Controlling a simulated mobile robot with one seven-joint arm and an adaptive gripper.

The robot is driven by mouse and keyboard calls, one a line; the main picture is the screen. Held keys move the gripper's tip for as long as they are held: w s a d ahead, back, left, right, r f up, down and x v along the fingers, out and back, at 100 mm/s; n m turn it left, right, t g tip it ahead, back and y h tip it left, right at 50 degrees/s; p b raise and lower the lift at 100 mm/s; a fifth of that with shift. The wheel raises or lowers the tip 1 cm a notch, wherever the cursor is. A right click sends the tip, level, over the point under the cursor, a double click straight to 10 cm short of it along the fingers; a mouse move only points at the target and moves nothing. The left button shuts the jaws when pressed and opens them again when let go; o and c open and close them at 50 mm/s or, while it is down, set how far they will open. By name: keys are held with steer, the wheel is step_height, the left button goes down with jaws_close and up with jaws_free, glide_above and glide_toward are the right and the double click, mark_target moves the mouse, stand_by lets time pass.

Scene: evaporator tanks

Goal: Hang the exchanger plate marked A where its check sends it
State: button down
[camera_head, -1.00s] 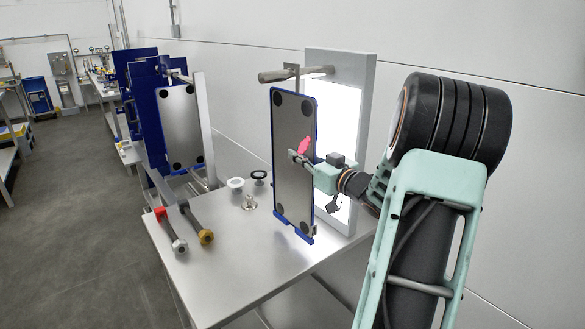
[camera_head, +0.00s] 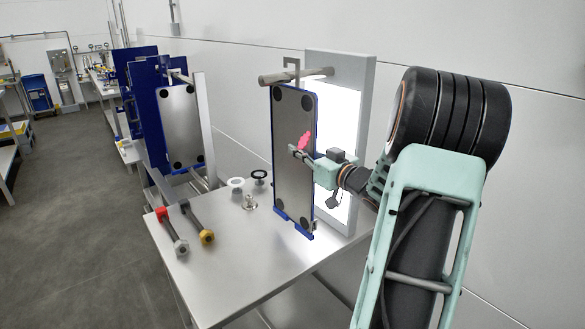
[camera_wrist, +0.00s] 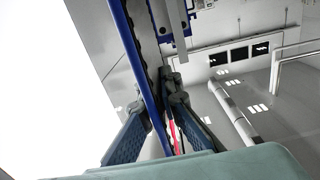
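A tall exchanger plate (camera_head: 294,150), grey with a blue edge and dark corner discs, stands upright before a lit white panel (camera_head: 343,115). Its top hook (camera_head: 291,63) is at the bar (camera_head: 275,79), rising above it; whether they touch is unclear. No letter is readable. My gripper (camera_head: 304,156) is at the plate's right edge, beside a pink patch (camera_head: 305,140). In the wrist view the plate edge (camera_wrist: 140,62) runs between my fingers (camera_wrist: 160,100), which appear closed on it. A similar plate (camera_head: 181,124) hangs in the blue rack at left.
The steel table (camera_head: 240,275) holds a red-ended tool (camera_head: 172,232), a yellow-ended tool (camera_head: 199,226), a white ring (camera_head: 236,182), a black ring (camera_head: 259,174) and a small metal fitting (camera_head: 250,202). The table's front is clear. A wall runs behind the panel.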

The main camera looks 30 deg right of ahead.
steer(key=shift+s+r, duration=0.1)
steer(key=s, duration=0.6)
steer(key=shift+s+d+p, duration=0.3)
steer(key=shift+s+p, duration=0.1)
steer(key=shift+p, duration=0.05)
stand_by(0.6)
steer(key=shift+s, duration=0.1)
